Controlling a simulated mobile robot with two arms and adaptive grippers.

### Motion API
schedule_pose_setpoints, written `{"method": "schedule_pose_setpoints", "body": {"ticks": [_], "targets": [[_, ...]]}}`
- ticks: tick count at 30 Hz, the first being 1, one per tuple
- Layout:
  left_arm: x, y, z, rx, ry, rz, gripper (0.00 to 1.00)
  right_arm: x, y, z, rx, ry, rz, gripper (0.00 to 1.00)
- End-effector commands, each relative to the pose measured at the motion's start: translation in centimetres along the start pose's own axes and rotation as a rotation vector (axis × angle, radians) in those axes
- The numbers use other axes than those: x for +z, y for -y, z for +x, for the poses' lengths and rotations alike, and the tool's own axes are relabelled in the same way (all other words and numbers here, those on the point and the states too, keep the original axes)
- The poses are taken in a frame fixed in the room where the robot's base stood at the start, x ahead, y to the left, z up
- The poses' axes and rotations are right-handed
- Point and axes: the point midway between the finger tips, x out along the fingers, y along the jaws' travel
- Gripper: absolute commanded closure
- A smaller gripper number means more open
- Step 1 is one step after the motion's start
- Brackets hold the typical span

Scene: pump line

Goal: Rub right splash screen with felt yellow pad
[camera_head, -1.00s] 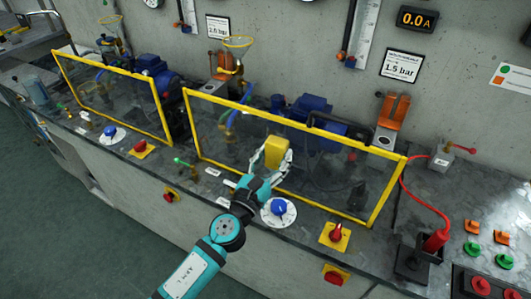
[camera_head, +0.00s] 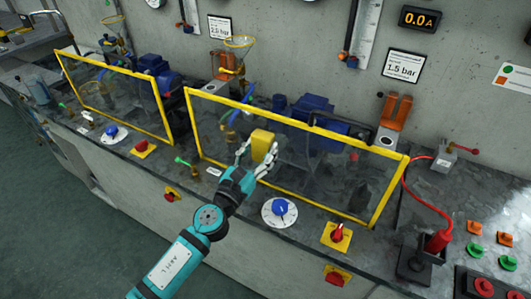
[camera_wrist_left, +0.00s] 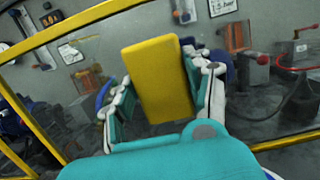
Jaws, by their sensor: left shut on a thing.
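The right splash screen (camera_head: 330,171) is a clear panel in a yellow frame, standing upright along the bench in the head view. In the left wrist view the screen (camera_wrist_left: 62,62) fills the background behind the pad. My left gripper (camera_head: 257,158) is shut on the felt yellow pad (camera_head: 263,145), a thick yellow block. The wrist view shows the pad (camera_wrist_left: 158,78) between the two fingers. The pad is in front of the left-middle part of the screen. I cannot tell whether it touches the panel. My right gripper is not in view.
The left splash screen (camera_head: 115,97) stands to the left. Below the right screen are a blue knob (camera_head: 280,208) on a white dial and a red knob (camera_head: 338,233) on a yellow plate. A red cable (camera_head: 418,203) runs at the right. Pumps stand behind the screens.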

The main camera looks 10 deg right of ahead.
Motion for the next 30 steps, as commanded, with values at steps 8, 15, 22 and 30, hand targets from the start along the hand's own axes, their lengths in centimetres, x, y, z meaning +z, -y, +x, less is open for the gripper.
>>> {"method": "schedule_pose_setpoints", "body": {"ticks": [8,15,22,30], "targets": [[0.1,-2.6,-0.1,0.007,0.002,0.004,0.75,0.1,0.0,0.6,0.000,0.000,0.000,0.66],[0.0,-3.5,-0.1,0.006,0.001,0.004,0.75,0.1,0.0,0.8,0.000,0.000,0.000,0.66],[0.0,-5.4,-0.3,0.005,0.001,0.003,0.75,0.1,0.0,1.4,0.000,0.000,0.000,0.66],[0.1,-6.3,-0.3,0.002,0.001,0.001,0.75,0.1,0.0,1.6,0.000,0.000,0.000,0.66]]}}
